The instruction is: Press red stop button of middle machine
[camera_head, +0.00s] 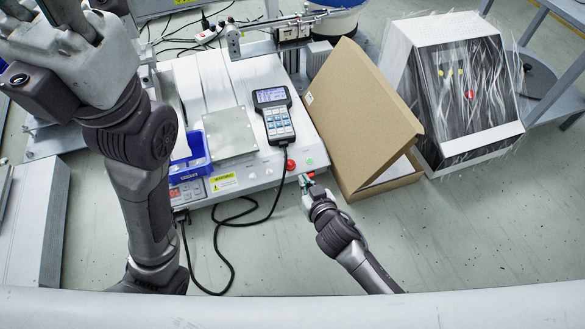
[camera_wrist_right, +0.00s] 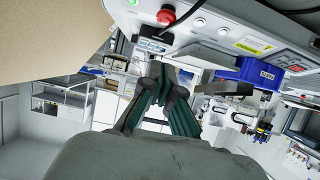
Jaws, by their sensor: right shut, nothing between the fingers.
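The middle machine (camera_head: 252,183) is a light grey unit with a front panel. Its round red stop button (camera_head: 291,164) sits near the right end of the panel, left of a green light (camera_head: 310,161). In the right wrist view the red button (camera_wrist_right: 165,16) stands out at the top. My right gripper (camera_head: 305,181) is shut and empty, just in front of the panel, close to the button and a little right of it. Its fingers converge below the button in the wrist view; I see no contact. My left gripper (camera_head: 68,14) is at the top left, partly cut off, its jaw opening unclear.
A handheld pendant (camera_head: 274,114) lies on the machine, its black cable looping to the floor. An open cardboard box (camera_head: 357,117) stands close on the right. A blue bin (camera_head: 191,158) sits at the left. A plastic-wrapped machine (camera_head: 466,92) stands further right. The floor in front is mostly clear.

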